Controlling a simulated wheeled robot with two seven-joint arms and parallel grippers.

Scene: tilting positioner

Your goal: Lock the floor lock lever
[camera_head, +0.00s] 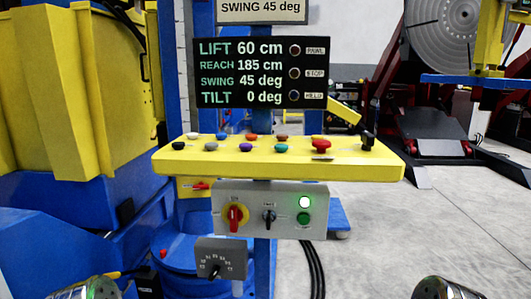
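No part in view is labelled as the floor lock lever. A small red-handled lever (201,186) sits on a yellow plate low behind the control desk, and I cannot tell whether it is the floor lock lever. A small red knob (163,253) shows lower down, near the blue base. Rounded metallic parts of my two arms show at the bottom left and bottom right edges, well apart from the desk. No gripper fingers show in the view.
A yellow desk (380,168) carries several coloured buttons. Below it hang a grey switch box (285,226) with a green light and a dial box (221,258). A display (245,102) reads tilt 0 deg. Large yellow and blue machinery fills the left. Open floor (385,235) lies right.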

